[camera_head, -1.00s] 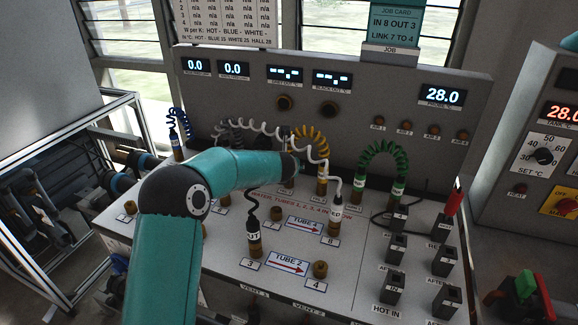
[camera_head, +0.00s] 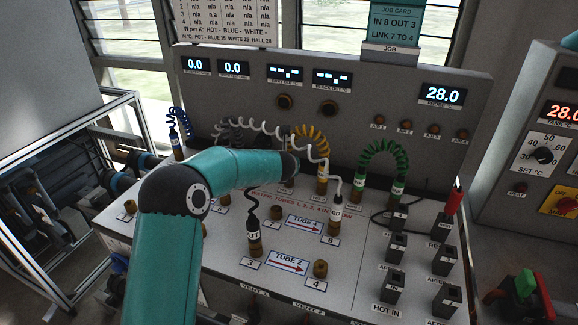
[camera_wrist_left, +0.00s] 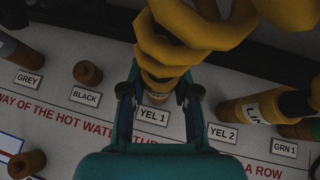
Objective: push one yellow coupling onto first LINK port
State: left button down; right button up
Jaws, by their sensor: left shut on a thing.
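My left gripper (camera_wrist_left: 158,98) is shut on a yellow coupling (camera_wrist_left: 160,84) behind the YEL 1 label in the left wrist view. I cannot tell whether that coupling sits on its port. In the head view my wrist hides the gripper and this coupling. The yellow coiled hose (camera_head: 312,134) arches to the other yellow coupling (camera_head: 322,182), which stands at YEL 2 and also shows, marked LINK, in the left wrist view (camera_wrist_left: 250,108). The job card (camera_head: 394,30) reads IN 8 OUT 3, LINK 7 TO 4. Port 4 (camera_head: 320,270) is a bare brass stub.
A black coupling (camera_head: 254,240) stands on port 3 and a white one (camera_head: 337,214) on port 8. A white coiled hose (camera_head: 262,128) passes above my wrist. A green hose (camera_head: 380,150) stands to the right, near several black sockets (camera_head: 396,248).

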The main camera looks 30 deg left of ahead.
pick_arm(q)
jog(key=shift+r, duration=0.2)
notch_tip(320, 180, up, 7)
jog(key=p, duration=0.6)
jog(key=shift+f+p, duration=0.2)
jog(key=shift+p, duration=0.1)
